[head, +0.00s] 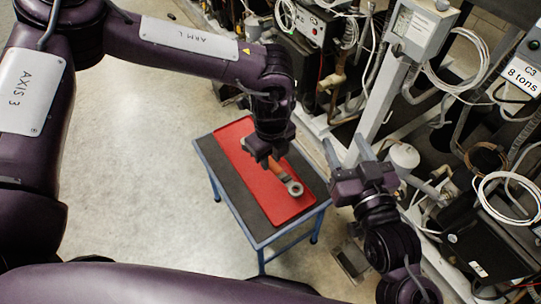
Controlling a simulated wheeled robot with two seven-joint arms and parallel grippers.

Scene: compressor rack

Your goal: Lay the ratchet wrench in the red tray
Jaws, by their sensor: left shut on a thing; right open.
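The ratchet wrench (293,187) has a grey ring-shaped head and an orange-brown handle. My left gripper (268,163) is shut on its handle, over the red tray. The wrench head points toward the front right of the tray. From this angle I cannot tell whether the wrench touches the tray floor. The red tray (273,203) lies on a small table, partly hidden by my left arm and gripper. My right gripper (347,152) is open and empty, right of the table near the rack.
The small table (225,178) has a dark top and blue legs. The compressor rack (384,84), with pipes, hoses and white cable coils (508,192), stands along the right side. A control box (422,25) is mounted on its post. The floor left of the table is clear.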

